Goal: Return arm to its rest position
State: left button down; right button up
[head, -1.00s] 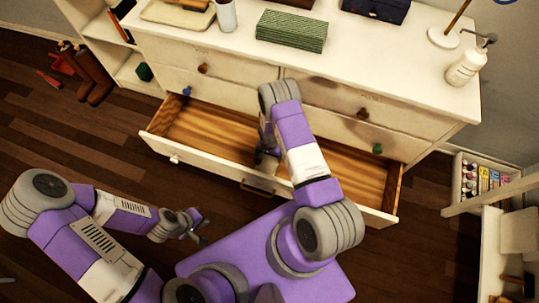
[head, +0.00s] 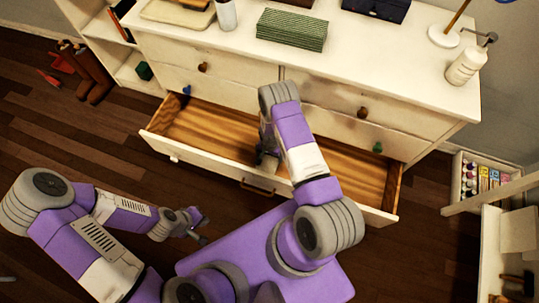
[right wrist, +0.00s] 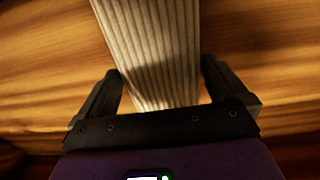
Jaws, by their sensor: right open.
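My right arm (head: 293,135) reaches over the open bottom drawer of the white dresser. My right gripper (head: 265,158) is low in the drawer, partly hidden by the arm. In the right wrist view the right gripper (right wrist: 160,85) is open, one finger on each side of a beige ribbed item (right wrist: 152,50) lying on the wooden drawer bottom. Contact cannot be told.
The open drawer (head: 208,148) juts out from the dresser (head: 237,68). On top are a green folded cloth (head: 292,30), a white pump bottle (head: 466,66) and a dark box (head: 376,9). Brown boots (head: 93,80) stand at left. A shelf with bottles (head: 485,180) is at right.

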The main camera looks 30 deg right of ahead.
notch_tip(320, 180, up, 8)
jog(key=p, duration=0.3)
jog(key=shift+f, duration=0.25)
jog(key=shift+r, duration=0.1)
